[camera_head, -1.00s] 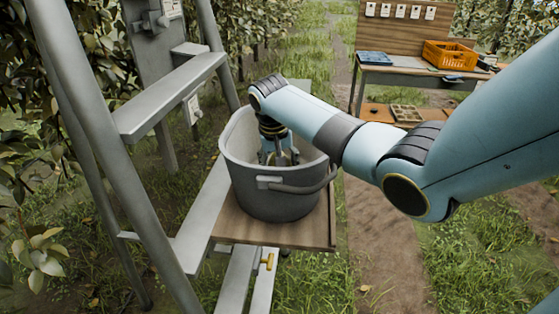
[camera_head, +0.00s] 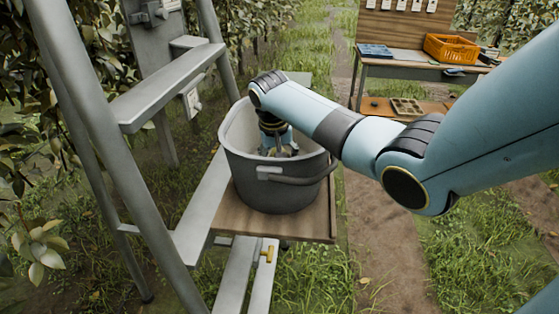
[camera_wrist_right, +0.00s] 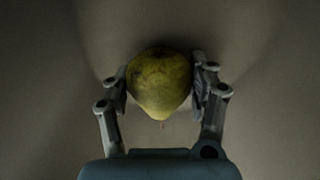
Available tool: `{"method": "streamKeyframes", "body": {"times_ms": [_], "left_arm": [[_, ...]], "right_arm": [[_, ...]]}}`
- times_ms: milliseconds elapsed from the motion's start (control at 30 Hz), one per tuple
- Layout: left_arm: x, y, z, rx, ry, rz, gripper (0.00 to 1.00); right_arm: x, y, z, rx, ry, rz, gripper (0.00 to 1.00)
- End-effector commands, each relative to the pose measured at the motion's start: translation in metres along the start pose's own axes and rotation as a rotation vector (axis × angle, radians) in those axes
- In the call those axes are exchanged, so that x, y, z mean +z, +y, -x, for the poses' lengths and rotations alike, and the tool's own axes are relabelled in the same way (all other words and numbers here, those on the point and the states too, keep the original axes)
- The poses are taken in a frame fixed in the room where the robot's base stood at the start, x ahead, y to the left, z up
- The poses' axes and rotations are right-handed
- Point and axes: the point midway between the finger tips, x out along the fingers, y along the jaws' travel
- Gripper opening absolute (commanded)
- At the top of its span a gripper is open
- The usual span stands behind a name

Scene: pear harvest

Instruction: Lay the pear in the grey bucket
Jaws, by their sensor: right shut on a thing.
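The grey bucket (camera_head: 274,192) stands upright on a wooden shelf of the ladder. My right arm comes in from the right, and my right gripper (camera_head: 282,152) points down inside the bucket's mouth. In the right wrist view my right gripper (camera_wrist_right: 160,85) is shut on the yellow-green pear (camera_wrist_right: 160,82), with one finger on each side. The plain inner surface of the bucket (camera_wrist_right: 50,60) fills the background there. In the head view the pear is hidden by the bucket wall and the gripper. My left gripper is not in view.
The wooden shelf (camera_head: 240,222) is fixed to a grey ladder (camera_head: 150,200) at the left. A workbench with an orange crate (camera_head: 450,48) stands at the back right. Grass and a dirt path lie below.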

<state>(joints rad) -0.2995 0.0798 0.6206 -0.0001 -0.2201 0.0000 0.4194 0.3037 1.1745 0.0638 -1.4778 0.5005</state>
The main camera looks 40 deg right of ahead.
Motion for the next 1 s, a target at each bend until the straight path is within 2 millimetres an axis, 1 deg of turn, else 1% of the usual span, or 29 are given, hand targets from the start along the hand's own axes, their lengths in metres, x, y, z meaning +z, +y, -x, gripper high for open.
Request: {"method": "streamKeyframes", "body": {"times_ms": [467,500,700,1000], "left_arm": [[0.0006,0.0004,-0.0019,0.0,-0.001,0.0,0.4],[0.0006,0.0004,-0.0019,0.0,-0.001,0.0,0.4],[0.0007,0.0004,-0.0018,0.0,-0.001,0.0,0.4],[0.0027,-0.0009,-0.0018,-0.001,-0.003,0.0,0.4]], "right_arm": [[0.001,-0.0011,-0.0055,-0.001,0.001,0.0,0.21],[0.001,-0.0011,-0.0057,-0.001,0.001,0.0,0.59],[0.001,-0.001,-0.0055,0.0,0.001,0.0,0.85],[0.0013,-0.0009,-0.0047,0.0,0.0,0.0,0.86]]}}
